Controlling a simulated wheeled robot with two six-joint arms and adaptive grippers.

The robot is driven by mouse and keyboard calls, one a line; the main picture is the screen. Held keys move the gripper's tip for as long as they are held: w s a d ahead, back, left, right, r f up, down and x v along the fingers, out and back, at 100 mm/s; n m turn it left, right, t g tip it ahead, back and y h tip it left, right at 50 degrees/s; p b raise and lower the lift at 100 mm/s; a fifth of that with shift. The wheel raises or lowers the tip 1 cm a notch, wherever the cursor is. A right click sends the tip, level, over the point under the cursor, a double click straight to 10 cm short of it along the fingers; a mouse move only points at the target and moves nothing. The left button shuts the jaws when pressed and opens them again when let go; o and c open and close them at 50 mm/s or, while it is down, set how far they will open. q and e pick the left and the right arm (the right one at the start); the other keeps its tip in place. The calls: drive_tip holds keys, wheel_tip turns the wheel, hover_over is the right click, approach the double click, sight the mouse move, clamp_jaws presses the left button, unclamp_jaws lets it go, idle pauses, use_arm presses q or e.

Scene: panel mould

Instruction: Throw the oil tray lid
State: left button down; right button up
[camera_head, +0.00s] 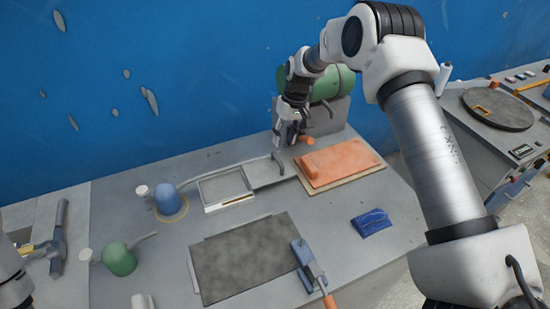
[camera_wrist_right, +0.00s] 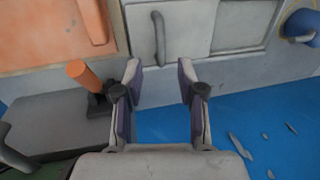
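The oil tray (camera_head: 225,190) is a shallow light-rimmed rectangle at the back middle of the table. A flat grey lid (camera_head: 262,178) with a curved grey handle (camera_head: 278,163) lies beside its right end. In the right wrist view, the lid (camera_wrist_right: 187,38) and handle (camera_wrist_right: 158,40) are at the top, with the tray (camera_wrist_right: 242,20) to their right. My right gripper (camera_head: 284,140) is behind the lid near the table's back edge. In the wrist view it (camera_wrist_right: 160,75) is open, with nothing between its fingers. My left gripper is not in view.
An orange float (camera_head: 338,160) lies right of the lid. An orange upright handle (camera_wrist_right: 85,75) stands close to the right gripper. A green cylinder (camera_head: 325,85) is behind.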

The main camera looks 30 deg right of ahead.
sight(279, 160)
drive_tip(key=f+p, duration=0.1)
drive_tip(key=f, duration=0.2)
drive_tip(key=a+f+p, duration=0.1)
drive_tip(key=f, duration=0.2)
drive_tip(key=shift+a+f, duration=0.15)
drive_tip(key=shift+w+a+f, duration=0.1)
drive_tip(key=shift+f, duration=0.25)
clamp_jaws()
